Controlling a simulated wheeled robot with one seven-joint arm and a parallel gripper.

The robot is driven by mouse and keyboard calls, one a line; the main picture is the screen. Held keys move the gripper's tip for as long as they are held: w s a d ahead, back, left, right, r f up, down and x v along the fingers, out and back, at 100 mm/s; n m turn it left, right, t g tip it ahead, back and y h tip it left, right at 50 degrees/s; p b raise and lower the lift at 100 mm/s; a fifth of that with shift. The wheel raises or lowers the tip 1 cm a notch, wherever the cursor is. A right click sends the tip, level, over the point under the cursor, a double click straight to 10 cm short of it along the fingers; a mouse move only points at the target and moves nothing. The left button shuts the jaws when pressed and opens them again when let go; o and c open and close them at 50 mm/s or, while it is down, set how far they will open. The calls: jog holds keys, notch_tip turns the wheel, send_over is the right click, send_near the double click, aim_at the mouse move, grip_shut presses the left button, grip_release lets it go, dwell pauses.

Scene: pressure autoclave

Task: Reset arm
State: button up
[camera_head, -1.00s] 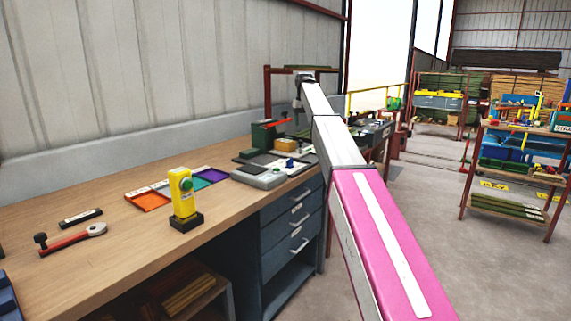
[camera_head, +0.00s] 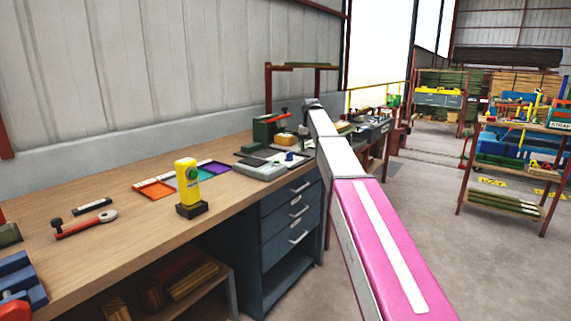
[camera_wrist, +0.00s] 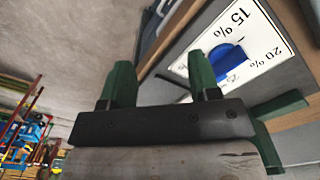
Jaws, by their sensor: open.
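My pink and white arm reaches forward along the right side of the workbench (camera_head: 130,228) in the head view. Its far end is low near the bench's far corner, and my gripper is hidden there behind the arm. In the wrist view my gripper (camera_wrist: 160,78) shows two green fingers set wide apart with nothing between them. Beyond them is a white dial plate (camera_wrist: 262,42) marked 15 % and 20 %, with a blue knob (camera_wrist: 226,62). The fingers appear apart from the knob.
A yellow device (camera_head: 187,187) stands on the bench. A red-handled ratchet (camera_head: 85,225) and a colored tray (camera_head: 157,190) lie nearby. A grey device (camera_head: 259,170) sits near the far end. Shelving (camera_head: 510,175) stands at the right; the floor (camera_head: 420,235) between is clear.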

jog(key=s+d+f, duration=0.2)
jog(key=s+f, duration=0.7)
jog(key=f, duration=0.3)
jog(key=s+d+f, duration=0.3)
jog(key=s+f, duration=0.7)
jog(key=f, duration=0.3)
jog(key=s+d+f, duration=0.1)
jog(key=s+f, duration=0.5)
jog(key=s, duration=0.4)
jog(key=s+d+f+m, duration=0.1)
jog(key=s+d+f, duration=0.1)
jog(key=s+f, duration=0.5)
jog(key=s, duration=0.4)
jog(key=shift+s+m, duration=0.15)
jog(key=shift+m, duration=0.15)
